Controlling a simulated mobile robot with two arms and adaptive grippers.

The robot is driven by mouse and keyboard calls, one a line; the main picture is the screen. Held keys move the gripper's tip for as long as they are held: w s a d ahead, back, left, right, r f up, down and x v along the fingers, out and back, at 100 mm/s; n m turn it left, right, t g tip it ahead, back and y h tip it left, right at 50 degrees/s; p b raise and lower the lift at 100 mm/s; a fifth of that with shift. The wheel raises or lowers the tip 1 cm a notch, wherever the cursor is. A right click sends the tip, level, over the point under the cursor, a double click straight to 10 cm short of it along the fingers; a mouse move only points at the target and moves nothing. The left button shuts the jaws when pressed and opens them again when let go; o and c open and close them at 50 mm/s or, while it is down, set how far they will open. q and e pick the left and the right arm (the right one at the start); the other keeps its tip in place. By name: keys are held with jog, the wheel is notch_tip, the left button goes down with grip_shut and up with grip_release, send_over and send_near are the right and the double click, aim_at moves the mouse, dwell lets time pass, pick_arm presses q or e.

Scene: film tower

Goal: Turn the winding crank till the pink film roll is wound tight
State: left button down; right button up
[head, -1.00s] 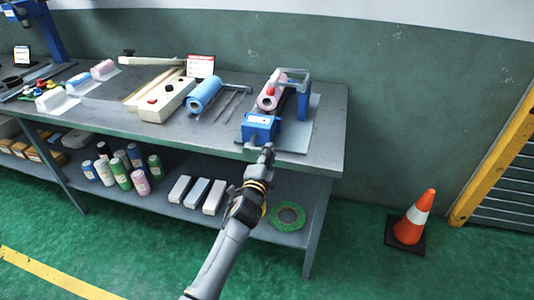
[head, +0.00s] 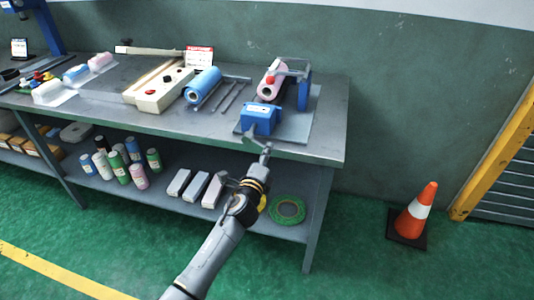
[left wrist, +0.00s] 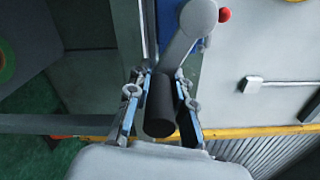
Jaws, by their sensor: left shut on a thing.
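The pink film roll (head: 268,88) lies in the winding stand near the right end of the bench, with a red knob near it. A blue gear box (head: 262,117) stands in front of it on a grey base plate. The winding crank (head: 253,136) sticks out from the front of this box past the bench edge. My left gripper (head: 265,155) is at the crank's outer end. In the left wrist view, its two fingers (left wrist: 160,110) are shut on the dark crank handle (left wrist: 160,103), and the grey crank arm (left wrist: 184,38) runs up from it. How tightly the film is wound cannot be told.
A blue roll (head: 203,84) and a cream box (head: 158,93) lie left of the stand on the bench. The lower shelf holds several small rolls, white boxes and a green tape ring (head: 273,209). An orange cone (head: 420,205) stands on the floor at right.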

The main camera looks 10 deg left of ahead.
pick_arm(q)
jog(key=shift+s+f, duration=0.1)
jog(key=shift+f, duration=0.35)
jog(key=c, duration=1.3)
grip_release()
jog(key=shift+o, duration=0.7)
jog(key=shift+a+r, duration=0.1)
jog(key=shift+r, duration=0.15)
jog(key=s, duration=1.2)
jog(key=shift+a, duration=0.2)
jog(key=shift+w, duration=0.1)
